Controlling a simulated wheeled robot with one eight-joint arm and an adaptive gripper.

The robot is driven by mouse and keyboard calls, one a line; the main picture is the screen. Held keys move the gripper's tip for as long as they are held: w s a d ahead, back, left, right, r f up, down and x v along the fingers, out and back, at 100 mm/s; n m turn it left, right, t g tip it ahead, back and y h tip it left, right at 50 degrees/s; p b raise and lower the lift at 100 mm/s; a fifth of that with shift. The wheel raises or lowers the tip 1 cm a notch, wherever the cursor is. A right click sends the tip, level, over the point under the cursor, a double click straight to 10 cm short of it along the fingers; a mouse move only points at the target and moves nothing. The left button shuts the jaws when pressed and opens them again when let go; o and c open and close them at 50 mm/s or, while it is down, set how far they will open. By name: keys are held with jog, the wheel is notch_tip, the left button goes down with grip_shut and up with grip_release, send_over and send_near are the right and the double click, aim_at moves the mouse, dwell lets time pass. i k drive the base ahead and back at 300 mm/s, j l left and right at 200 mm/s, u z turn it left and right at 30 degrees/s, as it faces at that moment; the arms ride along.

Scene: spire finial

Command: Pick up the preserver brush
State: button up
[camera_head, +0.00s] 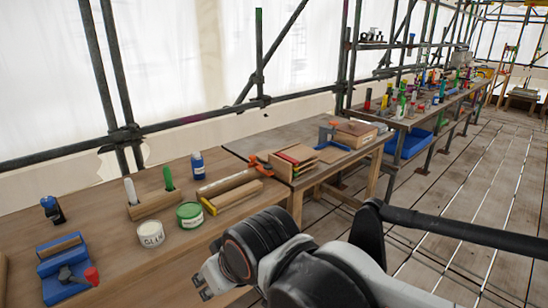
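A wooden holder block (157,205) stands on the near bench with two upright handles in it. One handle is white (131,191) and one is green (168,179); bristles are hidden, and I cannot tell for certain which is the preserver brush.
A blue clamp with a red knob (68,270) sits at the left. A blue bottle (198,165), wooden pieces (232,188) and a wooden rack (295,162) are farther right. Scaffold poles (125,135) stand behind the bench. The plank floor (450,230) is open at right.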

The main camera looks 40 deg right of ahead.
aim_at(167, 172)
jog(key=i+l, duration=0.2)
jog(key=i, duration=0.3)
jog(key=i+l, duration=0.2)
jog(key=i, duration=0.3)
jog(key=i+l, duration=0.25)
jog(key=i, duration=0.3)
